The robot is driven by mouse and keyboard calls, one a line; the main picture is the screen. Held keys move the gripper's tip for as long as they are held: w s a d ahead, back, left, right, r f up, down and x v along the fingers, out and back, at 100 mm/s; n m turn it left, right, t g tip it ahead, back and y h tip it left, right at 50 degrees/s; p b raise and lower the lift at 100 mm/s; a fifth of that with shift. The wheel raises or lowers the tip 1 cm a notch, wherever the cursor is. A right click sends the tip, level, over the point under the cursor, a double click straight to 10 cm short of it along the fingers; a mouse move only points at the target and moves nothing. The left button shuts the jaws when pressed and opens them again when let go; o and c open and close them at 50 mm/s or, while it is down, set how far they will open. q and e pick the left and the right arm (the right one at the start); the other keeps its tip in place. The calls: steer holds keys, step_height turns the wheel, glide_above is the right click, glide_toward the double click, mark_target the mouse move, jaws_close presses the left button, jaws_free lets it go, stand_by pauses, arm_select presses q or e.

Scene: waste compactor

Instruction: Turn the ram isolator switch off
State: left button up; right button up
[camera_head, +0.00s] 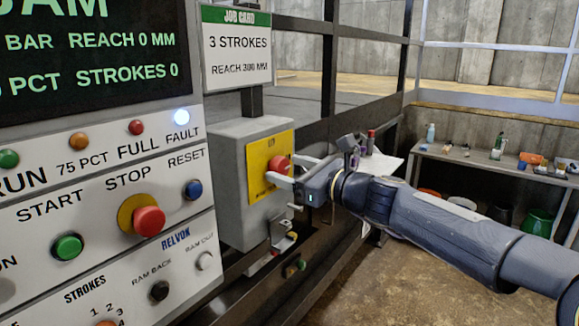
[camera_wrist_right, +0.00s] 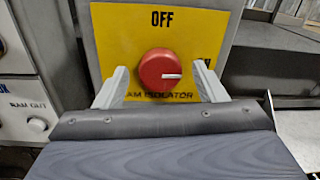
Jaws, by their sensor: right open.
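The ram isolator switch is a round red knob (camera_wrist_right: 158,70) on a yellow plate (camera_wrist_right: 110,35) marked OFF at the top. The knob's white mark points right, towards a partly hidden label. In the head view the knob (camera_head: 279,166) sits on a grey box (camera_head: 228,190) beside the control panel. My right gripper (camera_head: 280,172) is open, its two pale fingers reaching to the plate on either side of the knob. In the right wrist view the fingers (camera_wrist_right: 161,85) stand left and right of the knob with gaps showing. My left gripper is not in view.
The control panel (camera_head: 100,220) at left has a red STOP button (camera_head: 149,221), a green START button (camera_head: 67,248) and a blue RESET button (camera_head: 193,189). The FAULT lamp (camera_head: 181,116) glows white. A job card (camera_head: 237,50) hangs above the box. A bench (camera_head: 480,160) stands at the right.

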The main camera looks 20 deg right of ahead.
steer(key=shift+w+a, duration=0.15)
steer(key=shift+w, duration=0.1)
steer(key=c, duration=1)
steer(key=shift+o, duration=0.2)
steer(key=shift+f+n+b, duration=0.25)
steer(key=shift+n+b, duration=0.65)
steer(key=shift+b, duration=0.2)
steer(key=n+b, duration=0.7)
steer(key=shift+s+f, duration=0.1)
steer(key=shift+f, duration=0.05)
steer(key=n+b, duration=0.4)
steer(key=n, duration=0.1)
steer(key=shift+n+y, duration=0.4)
steer(key=shift+n+b, duration=1.45)
steer(key=shift+n, duration=0.55)
